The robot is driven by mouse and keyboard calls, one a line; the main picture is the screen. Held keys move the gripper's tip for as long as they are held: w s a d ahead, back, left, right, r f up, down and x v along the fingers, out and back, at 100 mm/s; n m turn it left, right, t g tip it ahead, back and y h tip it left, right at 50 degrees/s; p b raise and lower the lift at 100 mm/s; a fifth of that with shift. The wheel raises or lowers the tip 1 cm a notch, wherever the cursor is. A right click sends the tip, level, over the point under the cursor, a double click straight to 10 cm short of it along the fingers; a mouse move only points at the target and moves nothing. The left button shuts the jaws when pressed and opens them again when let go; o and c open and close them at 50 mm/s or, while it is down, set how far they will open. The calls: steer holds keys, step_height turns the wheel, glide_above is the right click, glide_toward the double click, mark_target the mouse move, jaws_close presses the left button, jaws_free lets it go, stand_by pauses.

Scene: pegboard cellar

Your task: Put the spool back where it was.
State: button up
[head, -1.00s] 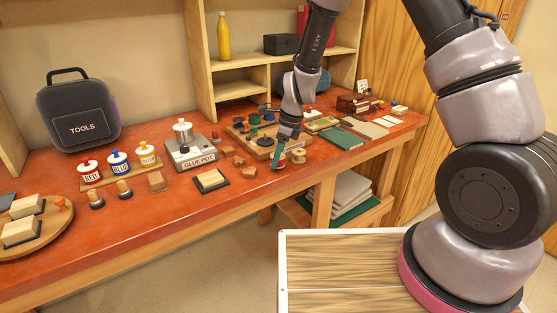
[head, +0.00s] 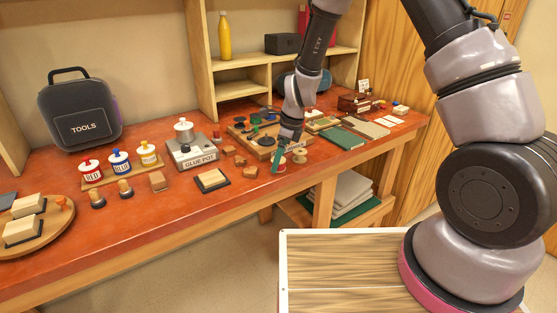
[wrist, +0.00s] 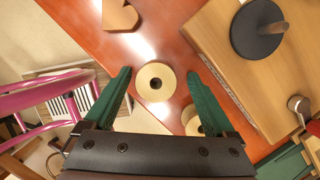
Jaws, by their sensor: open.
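A pale wooden spool (wrist: 155,70) with a dark centre hole stands upright on the red bench top, seen from above between my fingertips in the wrist view. My gripper (wrist: 158,74) is open, its green fingers on either side of that spool.
A wooden board (head: 238,134) with dark and green round pieces lies behind my gripper. Small wooden blocks (head: 250,172) and the glue pot (head: 198,158) are to the left. A green book (head: 337,138) lies to the right. The bench's front edge is close by.

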steer(key=s+d+r+n+t, duration=0.15)
steer(key=d+r, duration=0.35)
steer(key=r, duration=0.6)
steer(key=s+d+r+n, duration=0.1)
steer(key=d+r+n, duration=0.25)
steer(key=r, duration=0.85)
steer(key=s+d+r+n+t+h, duration=0.1)
steer(key=s+d+r+n+t, duration=0.4)
steer(key=s+d+r+n, duration=0.6)
steer(key=s+d+r, duration=0.3)
steer(key=s+d, duration=0.2)
steer(key=s, duration=0.1)
steer(key=shift+d+r+n, duration=0.15)
steer(key=shift+r+n, duration=0.2)
steer(key=shift+n, duration=0.05)
